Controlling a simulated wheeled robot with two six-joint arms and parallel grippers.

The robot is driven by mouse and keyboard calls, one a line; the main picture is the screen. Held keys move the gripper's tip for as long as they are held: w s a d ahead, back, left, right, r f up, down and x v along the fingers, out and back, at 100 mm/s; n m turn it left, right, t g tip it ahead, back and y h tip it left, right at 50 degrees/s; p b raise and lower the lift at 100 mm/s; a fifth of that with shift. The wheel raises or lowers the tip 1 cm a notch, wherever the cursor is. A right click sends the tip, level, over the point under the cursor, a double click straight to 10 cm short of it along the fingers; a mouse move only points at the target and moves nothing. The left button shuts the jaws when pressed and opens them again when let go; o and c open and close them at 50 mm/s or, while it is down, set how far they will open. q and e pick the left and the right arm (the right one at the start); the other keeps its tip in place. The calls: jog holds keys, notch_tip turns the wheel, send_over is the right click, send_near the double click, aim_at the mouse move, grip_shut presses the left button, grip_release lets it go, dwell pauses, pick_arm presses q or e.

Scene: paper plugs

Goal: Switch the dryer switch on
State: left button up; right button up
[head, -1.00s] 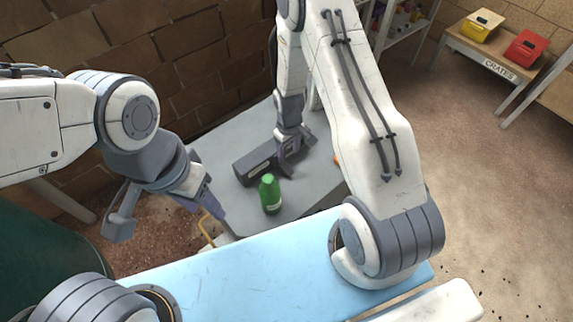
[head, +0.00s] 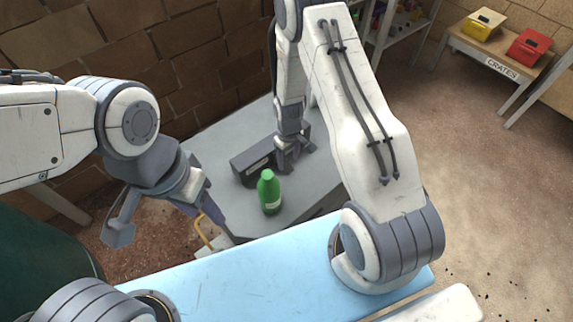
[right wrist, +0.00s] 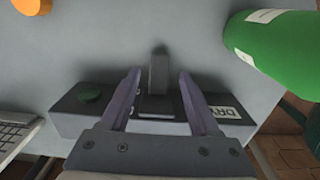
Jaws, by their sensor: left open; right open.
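The dryer switch is a dark box (head: 252,163) on the grey table, partly behind my right gripper (head: 287,153) in the head view. In the right wrist view the box (right wrist: 75,118) has a green round button or lamp (right wrist: 90,96), a label reading "DR" and more (right wrist: 222,113), and a grey lever (right wrist: 158,72) in the middle. My right gripper (right wrist: 160,76) is open, one finger on each side of the lever; I cannot tell whether they touch it. My left gripper (head: 165,220) is open and empty, left of the table.
A green bottle (head: 269,191) stands close in front of the box and fills the upper right of the right wrist view. An orange object (right wrist: 33,6) and a keyboard-like item (right wrist: 14,133) are near the box. Yellow (head: 484,24) and red (head: 527,46) crates sit far right.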

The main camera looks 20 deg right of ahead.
aim_at(288, 167)
jog(key=shift+f, duration=0.1)
jog(key=shift+f+b, duration=1.45)
jog(key=shift+f, duration=0.45)
jog(key=c, duration=0.8)
